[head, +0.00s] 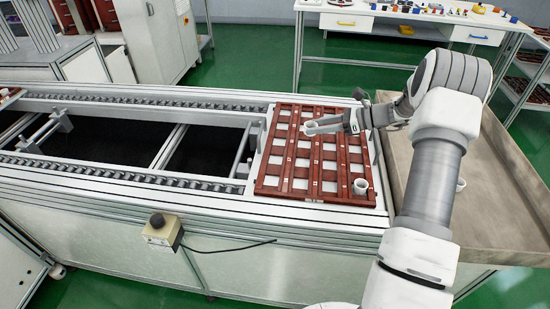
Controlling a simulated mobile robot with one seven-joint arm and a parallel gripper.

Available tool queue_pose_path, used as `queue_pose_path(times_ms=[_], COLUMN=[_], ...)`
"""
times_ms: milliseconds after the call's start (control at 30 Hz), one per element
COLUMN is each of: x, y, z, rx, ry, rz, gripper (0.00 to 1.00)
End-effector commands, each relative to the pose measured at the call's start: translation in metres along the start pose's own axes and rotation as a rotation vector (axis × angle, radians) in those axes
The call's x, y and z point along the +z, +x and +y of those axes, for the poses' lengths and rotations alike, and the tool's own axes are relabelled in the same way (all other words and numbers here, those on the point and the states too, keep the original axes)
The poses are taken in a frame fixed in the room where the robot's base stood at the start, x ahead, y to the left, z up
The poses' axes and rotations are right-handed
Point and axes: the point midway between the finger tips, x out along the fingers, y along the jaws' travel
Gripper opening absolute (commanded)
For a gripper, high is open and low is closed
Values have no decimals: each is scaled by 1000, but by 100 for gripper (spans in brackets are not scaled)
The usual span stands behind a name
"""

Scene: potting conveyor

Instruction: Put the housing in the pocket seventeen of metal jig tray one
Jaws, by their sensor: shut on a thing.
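The jig tray (259,188) lies on the right end of the conveyor. It looks like a reddish-brown grid with rows of pale square pockets. My gripper (314,127) reaches in from the right over the upper middle of the tray. It is shut on a small white housing (309,131), mostly hidden by the fingers. I cannot tell whether the held housing touches the tray or which pocket lies under it. Another white cup-shaped housing (361,186) stands upright at the tray's front right corner.
A grey metal bin (505,215) right of the conveyor holds a white piece (461,184), partly behind my arm. A control box (161,231) with a yellow part sits on the front rail. A workbench (390,14) with small parts stands behind. The conveyor left of the tray is open.

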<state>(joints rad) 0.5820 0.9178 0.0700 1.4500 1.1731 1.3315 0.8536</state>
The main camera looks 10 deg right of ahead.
Motion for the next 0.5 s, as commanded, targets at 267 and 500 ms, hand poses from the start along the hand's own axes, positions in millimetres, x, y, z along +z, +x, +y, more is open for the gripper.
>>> queue_pose_path(times_ms=[267, 500], x=[-15, -22], y=[71, 108], z=[24, 36], rx=[6, 2], ry=[1, -1], rz=[0, 1], gripper=[0, 0])
